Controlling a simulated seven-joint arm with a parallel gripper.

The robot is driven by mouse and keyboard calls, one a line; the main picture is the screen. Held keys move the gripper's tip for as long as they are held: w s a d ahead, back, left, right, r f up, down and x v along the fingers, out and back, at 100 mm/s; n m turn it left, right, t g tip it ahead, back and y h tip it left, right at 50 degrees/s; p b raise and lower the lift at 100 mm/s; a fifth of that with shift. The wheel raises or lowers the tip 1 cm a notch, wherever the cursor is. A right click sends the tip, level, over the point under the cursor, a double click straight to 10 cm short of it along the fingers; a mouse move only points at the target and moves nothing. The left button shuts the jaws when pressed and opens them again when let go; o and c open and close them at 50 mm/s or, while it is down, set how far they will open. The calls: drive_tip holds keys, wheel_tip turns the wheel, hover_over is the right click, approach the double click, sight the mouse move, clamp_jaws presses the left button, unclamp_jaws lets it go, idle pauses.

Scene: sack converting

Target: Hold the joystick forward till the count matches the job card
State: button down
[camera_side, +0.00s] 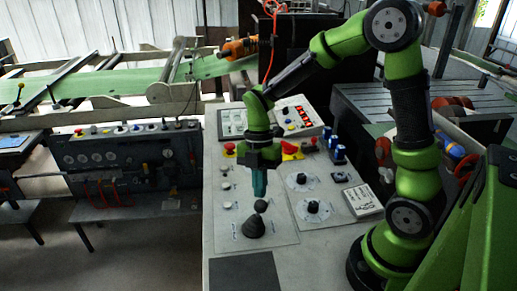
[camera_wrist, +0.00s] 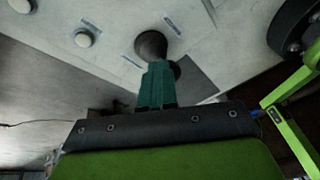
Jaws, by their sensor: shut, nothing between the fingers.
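The joystick (camera_side: 254,227) has a dark cone-shaped boot and a round knob, on a pale panel near the front of the console. My gripper (camera_side: 259,194) points down with its teal fingers shut and nothing between them. The fingertips are right at the knob in the side view; I cannot tell whether they touch it. In the wrist view the joystick boot (camera_wrist: 151,43) shows beyond the fingers (camera_wrist: 157,76), which partly hide the knob.
The console (camera_side: 225,262) carries dark knobs (camera_side: 313,207), pale round buttons (camera_side: 227,206), a red button on yellow (camera_side: 291,149), blue switches (camera_side: 336,149) and a white box with red marks (camera_side: 298,116). A dark flat square (camera_side: 245,272) lies in front of the joystick.

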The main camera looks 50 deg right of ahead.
drive_tip(key=shift+a+f, duration=0.15)
drive_tip(key=shift+a, duration=0.05)
drive_tip(key=shift+w+a+f, duration=0.15)
drive_tip(key=shift+w+a, duration=0.25)
drive_tip(key=shift+a, duration=0.05)
drive_tip(key=w+d+r, duration=0.2)
drive_tip(key=w+r, duration=0.5)
drive_tip(key=r, duration=0.4)
drive_tip(key=shift+d, duration=0.25)
drive_tip(key=shift+r, duration=0.1)
